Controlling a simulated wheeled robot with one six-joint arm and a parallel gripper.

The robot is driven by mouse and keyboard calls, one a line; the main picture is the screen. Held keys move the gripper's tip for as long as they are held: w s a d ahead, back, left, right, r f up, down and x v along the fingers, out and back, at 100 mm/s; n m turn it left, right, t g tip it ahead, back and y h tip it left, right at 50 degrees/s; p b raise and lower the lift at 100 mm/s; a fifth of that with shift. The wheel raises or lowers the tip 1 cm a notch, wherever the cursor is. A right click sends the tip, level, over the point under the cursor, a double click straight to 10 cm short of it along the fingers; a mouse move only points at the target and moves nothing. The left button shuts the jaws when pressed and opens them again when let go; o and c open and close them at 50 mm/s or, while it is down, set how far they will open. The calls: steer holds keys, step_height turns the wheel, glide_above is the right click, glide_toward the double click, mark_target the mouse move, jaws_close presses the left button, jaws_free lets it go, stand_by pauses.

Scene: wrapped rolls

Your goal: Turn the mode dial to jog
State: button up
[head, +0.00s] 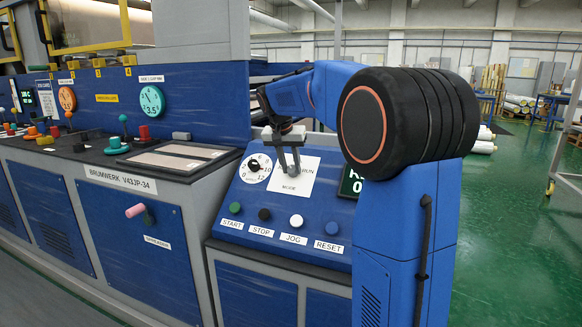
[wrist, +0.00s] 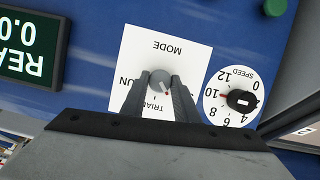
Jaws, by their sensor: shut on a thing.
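The mode dial (wrist: 159,79) is a small grey knob on a white plate (wrist: 187,60) marked MODE, upside down in the wrist view. A red mark on the knob points down and slightly right there, near partly covered lettering starting "TRIA". Part of "RUN" shows left of the knob; no JOG lettering shows on this plate. My gripper (wrist: 160,92) is shut on the knob, one finger on each side. In the head view my gripper (head: 289,165) is at the plate (head: 290,183) on the sloped blue panel, and it hides the knob.
A speed dial (wrist: 242,100) sits close beside the plate. Below it in the head view are START (head: 235,208), STOP (head: 264,214), JOG (head: 296,220) and RESET (head: 332,228) buttons.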

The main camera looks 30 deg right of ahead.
steer(key=shift+w+a+n+g+h, duration=0.1)
steer(key=shift+n+g+h, duration=0.2)
steer(key=shift+n, duration=0.95)
steer(key=shift+a+n+g+h, duration=0.15)
steer(key=shift+n+h, duration=0.25)
steer(key=shift+n, duration=0.85)
steer(key=shift+d, duration=0.1)
steer(key=o, duration=1.1)
steer(key=shift+c, duration=0.2)
steer(key=v, duration=1.7)
steer(key=shift+r, duration=0.2)
